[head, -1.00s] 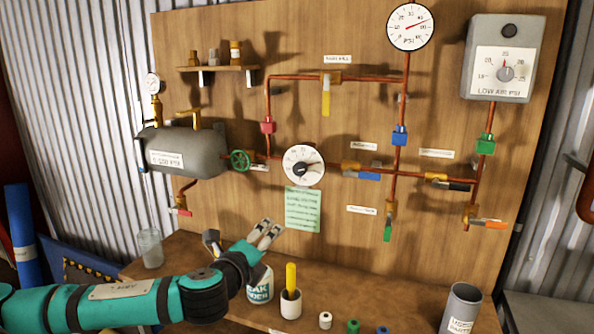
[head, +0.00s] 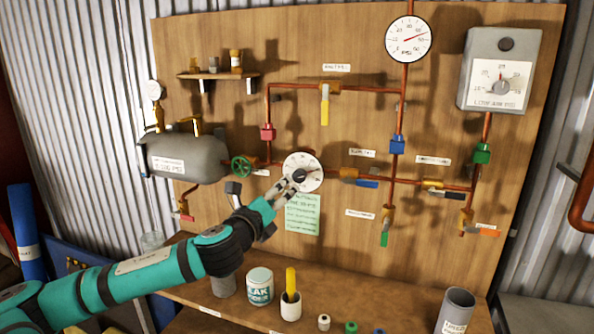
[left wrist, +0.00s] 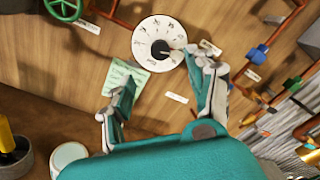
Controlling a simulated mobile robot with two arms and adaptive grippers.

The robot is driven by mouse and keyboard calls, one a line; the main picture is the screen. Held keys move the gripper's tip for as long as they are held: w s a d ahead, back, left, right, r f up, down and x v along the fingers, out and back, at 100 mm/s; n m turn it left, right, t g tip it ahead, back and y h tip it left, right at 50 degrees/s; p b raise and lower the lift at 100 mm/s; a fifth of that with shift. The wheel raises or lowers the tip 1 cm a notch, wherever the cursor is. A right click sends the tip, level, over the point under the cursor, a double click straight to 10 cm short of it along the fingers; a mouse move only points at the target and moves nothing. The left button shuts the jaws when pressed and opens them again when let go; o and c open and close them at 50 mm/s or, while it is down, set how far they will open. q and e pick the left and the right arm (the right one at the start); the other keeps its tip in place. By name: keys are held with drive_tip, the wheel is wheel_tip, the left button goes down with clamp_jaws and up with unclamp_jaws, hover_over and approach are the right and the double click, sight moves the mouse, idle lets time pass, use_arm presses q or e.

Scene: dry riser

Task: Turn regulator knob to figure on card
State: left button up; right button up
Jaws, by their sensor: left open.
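The regulator is a round white dial (head: 311,164) with a black knob (head: 299,174) at its centre, mounted on the wooden board. In the left wrist view the dial (left wrist: 148,28) and knob (left wrist: 160,48) are ahead of my fingers. A pale green card (head: 303,216) is fixed below the dial; its writing is too blurred to read. It also shows in the left wrist view (left wrist: 122,74). My left gripper (head: 264,187) is open and empty, its fingers spread. One finger overlaps the dial's lower edge in the head view; I cannot tell whether it touches. My right gripper is out of view.
A green valve wheel (head: 241,166) sits left of the dial beside a grey tank (head: 185,156). Copper pipes with coloured valves (head: 360,179) run to the right. A tin (head: 260,286), a cup (head: 290,307) with a yellow-handled item and small pieces stand on the bench below.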

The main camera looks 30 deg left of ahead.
sight(297, 177)
use_arm(q)
drive_tip(key=w+p, duration=0.1)
drive_tip(key=w, duration=0.2)
drive_tip(key=w+a+p, duration=0.1)
drive_tip(key=w, duration=0.2)
drive_tip(key=w+a+p, duration=0.1)
drive_tip(key=w, duration=0.3)
drive_tip(key=shift+w+a+f, duration=0.1)
drive_tip(key=shift+w, duration=0.55)
drive_tip(key=c, duration=1.1)
